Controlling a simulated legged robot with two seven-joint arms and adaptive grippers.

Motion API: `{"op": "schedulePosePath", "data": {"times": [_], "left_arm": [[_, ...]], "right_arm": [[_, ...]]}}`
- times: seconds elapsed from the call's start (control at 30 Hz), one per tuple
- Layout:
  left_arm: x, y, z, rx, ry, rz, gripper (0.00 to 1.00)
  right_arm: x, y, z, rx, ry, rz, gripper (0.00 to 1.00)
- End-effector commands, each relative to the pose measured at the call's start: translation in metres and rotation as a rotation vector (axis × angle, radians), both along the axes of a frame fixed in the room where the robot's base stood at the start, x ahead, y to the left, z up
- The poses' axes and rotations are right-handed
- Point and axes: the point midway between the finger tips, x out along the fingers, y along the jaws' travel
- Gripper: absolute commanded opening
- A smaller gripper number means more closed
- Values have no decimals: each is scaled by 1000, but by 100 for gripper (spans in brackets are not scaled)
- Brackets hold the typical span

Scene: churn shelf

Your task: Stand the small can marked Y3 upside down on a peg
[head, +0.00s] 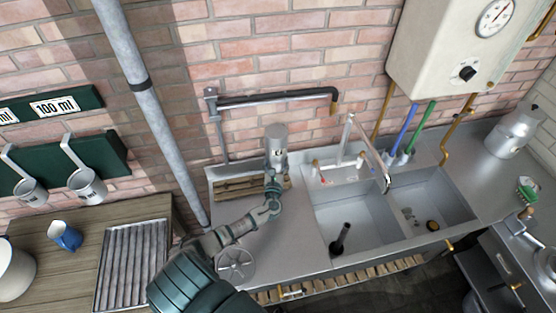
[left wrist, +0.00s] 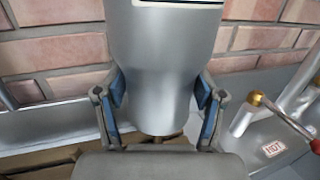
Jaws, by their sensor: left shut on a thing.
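A grey metal can (head: 277,137) is in my left gripper (head: 273,176), over the back left of the steel counter. In the left wrist view the can (left wrist: 165,65) fills the middle, with its wide body at the top and its narrower end down. The fingers (left wrist: 162,105) press on its two sides with blue pads. Its label is cut off there and too small to read in the head view. A slatted wooden rack (head: 232,191) lies behind and below the can. I cannot make out a peg, nor whether the can's lower end touches anything. My right gripper is not in view.
A tap pipe (head: 275,101) runs on the brick wall behind the can. A faucet (head: 346,140) and double sink (head: 352,222) stand to the right. Two measures (head: 88,186) hang at the left. The counter's front left holds a round drain (head: 236,262).

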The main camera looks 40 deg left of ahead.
Motion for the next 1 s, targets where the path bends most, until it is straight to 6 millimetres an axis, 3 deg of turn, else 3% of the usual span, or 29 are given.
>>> {"op": "schedulePosePath", "data": {"times": [0.2, 0.7, 1.0], "left_arm": [[1, 0, -27, 1, -1, 0, 21], [1, -1, -80, 1, -1, 0, 21], [1, -1, -90, 0, -2, -1, 21]], "right_arm": [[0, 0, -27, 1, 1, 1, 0], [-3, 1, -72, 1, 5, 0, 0], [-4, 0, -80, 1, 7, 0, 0]]}}
